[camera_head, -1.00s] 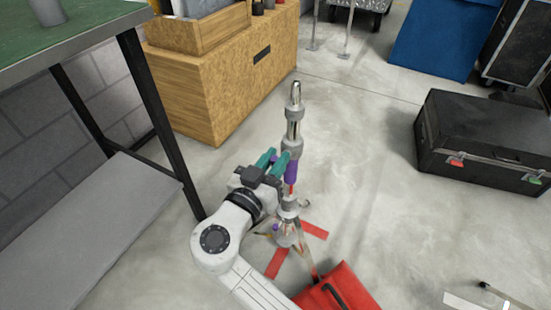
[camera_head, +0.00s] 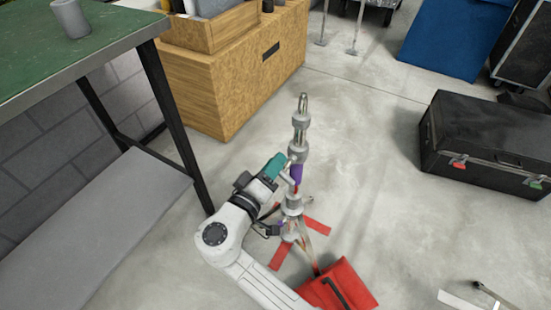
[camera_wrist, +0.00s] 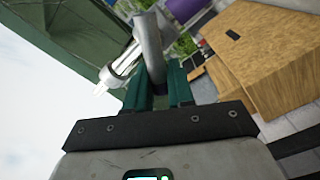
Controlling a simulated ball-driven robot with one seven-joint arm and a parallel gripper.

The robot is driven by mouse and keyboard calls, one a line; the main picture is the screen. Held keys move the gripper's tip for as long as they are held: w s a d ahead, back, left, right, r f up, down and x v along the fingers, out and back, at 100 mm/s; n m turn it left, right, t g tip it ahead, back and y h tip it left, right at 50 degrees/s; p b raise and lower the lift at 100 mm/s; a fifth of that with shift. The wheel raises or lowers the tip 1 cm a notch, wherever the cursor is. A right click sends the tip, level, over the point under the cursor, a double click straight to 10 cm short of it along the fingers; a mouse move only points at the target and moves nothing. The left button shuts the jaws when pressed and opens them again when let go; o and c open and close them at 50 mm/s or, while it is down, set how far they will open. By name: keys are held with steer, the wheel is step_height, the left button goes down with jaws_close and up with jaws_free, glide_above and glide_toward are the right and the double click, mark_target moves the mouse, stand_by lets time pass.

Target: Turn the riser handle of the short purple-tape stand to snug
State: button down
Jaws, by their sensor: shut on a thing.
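The short stand (camera_head: 300,121) stands upright on the floor, a silver riser with grey collars and purple tape (camera_head: 296,173) around its middle. My gripper (camera_head: 282,162) reaches it from the left at the height of the tape. Its teal fingers also show in the wrist view (camera_wrist: 163,78). The wrist view shows a grey collar (camera_wrist: 149,45) and silver metal (camera_wrist: 122,62) just beyond the fingertips.
A red bag (camera_head: 345,280) lies at the stand's foot, with red tape strips (camera_head: 281,257) on the floor. A green-topped table (camera_head: 110,40) and a wooden cabinet (camera_head: 210,85) stand left and behind. A black case (camera_head: 490,140) is at right. Floor between is clear.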

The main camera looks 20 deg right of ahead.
steer(key=n+p, duration=0.2)
steer(key=n, duration=0.1)
steer(key=shift+w+a+f+n, duration=0.1)
steer(key=shift+w+f+n, duration=0.05)
steer(key=shift+f+n, duration=0.15)
steer(key=shift+f+n+p, duration=0.25)
steer(key=shift+n+p, duration=0.15)
steer(key=shift+n, duration=0.3)
steer(key=shift+f+n+p, duration=0.2)
steer(key=shift+n+p, duration=0.15)
steer(key=shift+n, duration=0.35)
steer(key=c, duration=1.1)
jaws_free()
steer(key=shift+o, duration=0.2)
steer(key=shift+a, duration=0.1)
steer(key=p+v, duration=0.1)
steer(key=v, duration=0.9)
steer(key=shift+s+a, duration=0.2)
steer(key=shift+a, duration=0.1)
